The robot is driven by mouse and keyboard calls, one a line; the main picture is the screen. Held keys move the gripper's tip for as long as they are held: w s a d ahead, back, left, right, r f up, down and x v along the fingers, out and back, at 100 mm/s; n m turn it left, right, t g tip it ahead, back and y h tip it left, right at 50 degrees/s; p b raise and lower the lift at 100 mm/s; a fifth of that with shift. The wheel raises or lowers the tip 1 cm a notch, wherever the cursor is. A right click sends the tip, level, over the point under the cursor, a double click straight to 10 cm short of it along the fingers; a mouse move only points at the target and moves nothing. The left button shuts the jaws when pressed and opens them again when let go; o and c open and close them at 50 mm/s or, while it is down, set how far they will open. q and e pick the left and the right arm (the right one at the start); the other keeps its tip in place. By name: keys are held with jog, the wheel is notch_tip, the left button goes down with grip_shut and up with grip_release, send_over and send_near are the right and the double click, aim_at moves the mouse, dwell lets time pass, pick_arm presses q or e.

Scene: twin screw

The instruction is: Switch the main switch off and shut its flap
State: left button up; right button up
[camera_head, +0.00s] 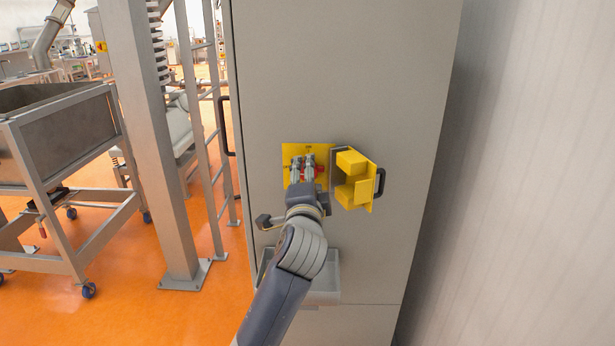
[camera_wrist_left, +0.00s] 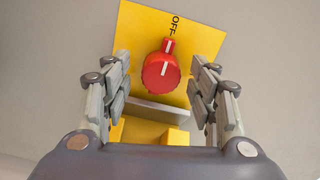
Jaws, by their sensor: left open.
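The red main switch (camera_wrist_left: 161,72) sits on a yellow plate (camera_wrist_left: 203,38) on the grey cabinet front. In the left wrist view its white-marked pointer is turned toward the OFF lettering. In the head view the switch (camera_head: 319,168) is partly hidden by my gripper. My left gripper (camera_head: 303,168) is open in front of the plate, with its fingers on either side of the switch, apart from it in the left wrist view. The yellow flap (camera_head: 367,157) stands open to the right of the plate, with a black handle (camera_head: 380,182) at its outer edge. My right gripper is not in view.
A grey tray (camera_head: 325,284) juts from the cabinet (camera_head: 340,70) below the switch. A black door handle (camera_head: 224,125) is at the cabinet's left edge. A steel column (camera_head: 150,130) and a wheeled steel bin (camera_head: 70,130) stand to the left. A pale wall (camera_head: 520,180) lies right.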

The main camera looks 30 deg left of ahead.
pick_arm(q)
jog(key=v, duration=1.1)
jog(key=shift+s, duration=0.2)
